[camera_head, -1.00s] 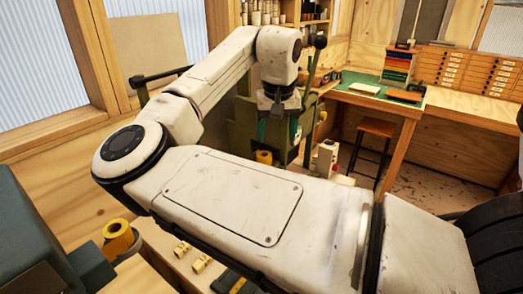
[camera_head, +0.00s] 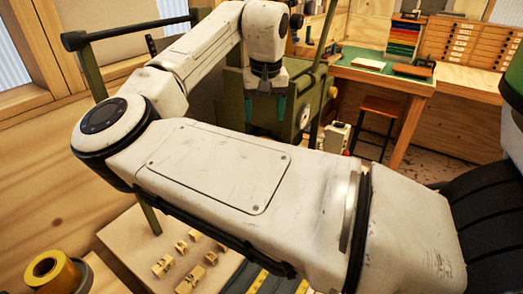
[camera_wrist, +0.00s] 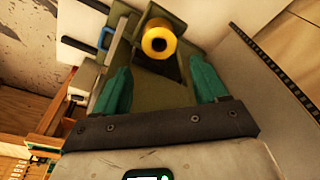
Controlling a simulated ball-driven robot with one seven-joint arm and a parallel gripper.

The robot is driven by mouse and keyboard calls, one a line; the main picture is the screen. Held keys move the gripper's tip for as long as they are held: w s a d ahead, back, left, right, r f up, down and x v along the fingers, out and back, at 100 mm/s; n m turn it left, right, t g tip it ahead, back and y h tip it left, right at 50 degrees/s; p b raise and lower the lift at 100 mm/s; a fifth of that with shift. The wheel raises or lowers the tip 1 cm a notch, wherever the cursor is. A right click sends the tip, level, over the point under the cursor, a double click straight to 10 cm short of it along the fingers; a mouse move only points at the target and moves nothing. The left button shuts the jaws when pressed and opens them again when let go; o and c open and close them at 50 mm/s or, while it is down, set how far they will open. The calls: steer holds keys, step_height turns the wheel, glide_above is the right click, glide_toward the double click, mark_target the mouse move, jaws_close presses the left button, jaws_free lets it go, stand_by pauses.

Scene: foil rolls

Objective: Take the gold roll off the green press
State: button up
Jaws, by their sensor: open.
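The gold roll (camera_wrist: 157,42) is in the wrist view at top centre, end-on with a dark hole in its middle. It sits at a dark green part of the green press (camera_wrist: 150,88). My gripper (camera_wrist: 160,80) is open, with its two teal fingers apart and nothing between their tips. The roll appears beyond the fingertips, between their lines. In the head view the press (camera_head: 234,100) stands behind my arm, and my gripper (camera_head: 266,108) points down in front of it. That roll is hidden in the head view.
Another yellow roll (camera_head: 50,272) lies at the lower left. A pale board (camera_head: 140,240) with several small wooden blocks is below my arm. A bench with a green mat (camera_head: 372,66) and a stool (camera_head: 380,108) stand at the back right. A black-handled bar (camera_head: 125,33) crosses at the upper left.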

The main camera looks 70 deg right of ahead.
steer(key=shift+w+d+f, duration=0.1)
steer(key=shift+d+f, duration=0.05)
steer(key=shift+f, duration=0.45)
steer(key=f, duration=0.3)
steer(key=f+p, duration=0.1)
steer(key=f, duration=0.2)
steer(key=d+f, duration=0.1)
steer(key=f, duration=0.2)
steer(key=shift+w+d+f, duration=0.1)
steer(key=shift+w+f, duration=0.15)
steer(key=shift+f, duration=0.15)
steer(key=shift+c, duration=0.4)
steer(key=c, duration=0.8)
